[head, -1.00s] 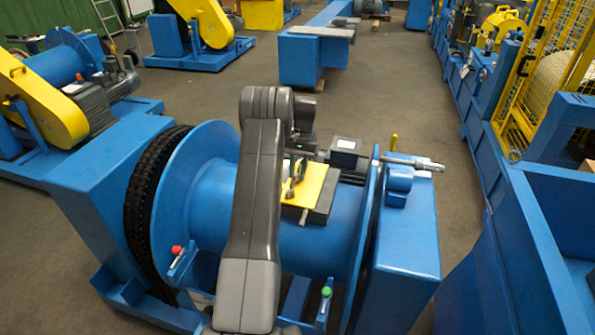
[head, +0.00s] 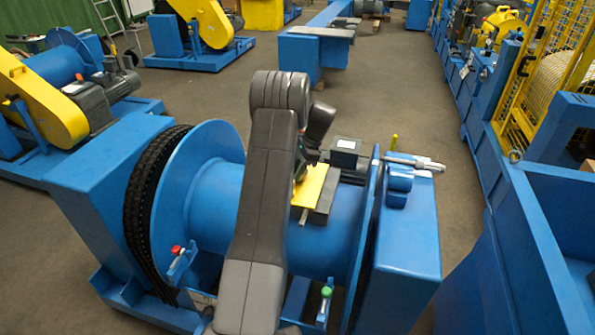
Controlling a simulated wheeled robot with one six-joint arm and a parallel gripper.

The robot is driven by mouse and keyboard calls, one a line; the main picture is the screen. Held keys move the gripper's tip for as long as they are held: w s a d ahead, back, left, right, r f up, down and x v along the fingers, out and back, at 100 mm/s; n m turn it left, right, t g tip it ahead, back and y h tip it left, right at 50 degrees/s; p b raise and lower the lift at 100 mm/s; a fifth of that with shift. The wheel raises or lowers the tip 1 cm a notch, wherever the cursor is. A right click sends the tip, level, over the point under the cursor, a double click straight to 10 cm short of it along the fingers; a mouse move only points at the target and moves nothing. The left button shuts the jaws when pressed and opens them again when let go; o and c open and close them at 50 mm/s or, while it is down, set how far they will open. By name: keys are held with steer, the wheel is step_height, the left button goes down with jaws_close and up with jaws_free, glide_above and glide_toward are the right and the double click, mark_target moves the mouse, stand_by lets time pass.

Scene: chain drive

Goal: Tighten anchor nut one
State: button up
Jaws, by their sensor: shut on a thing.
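My gripper (head: 300,172) shows only as a dark sliver beside my arm, above the yellow plate (head: 310,190) on the blue drum (head: 335,225). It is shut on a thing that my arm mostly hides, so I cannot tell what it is. A small metal stem (head: 304,216) sticks out at the front of the yellow plate. I cannot pick out anchor nut one. The black chain (head: 140,215) runs around the left side of the drum.
A silver tool-like bar (head: 412,162) lies on top of the blue right-hand housing (head: 408,230). A red-knobbed lever (head: 177,252) and a green-knobbed lever (head: 325,300) stand in front of the drum. Open floor (head: 225,95) lies behind the machine.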

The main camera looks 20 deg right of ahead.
steer(key=m+t, duration=0.1)
steer(key=m, duration=0.2)
steer(key=m+t+h, duration=0.1)
steer(key=m, duration=0.2)
steer(key=shift+w+d+r, duration=0.1)
steer(key=shift+r, duration=0.1)
steer(key=shift+m, duration=0.4)
steer(key=o, duration=0.6)
steer(key=shift+o, duration=0.3)
steer(key=shift+f, duration=0.1)
steer(key=b+v, duration=0.1)
steer(key=v, duration=1.3)
steer(key=shift+s, duration=0.25)
steer(key=shift+f, duration=0.2)
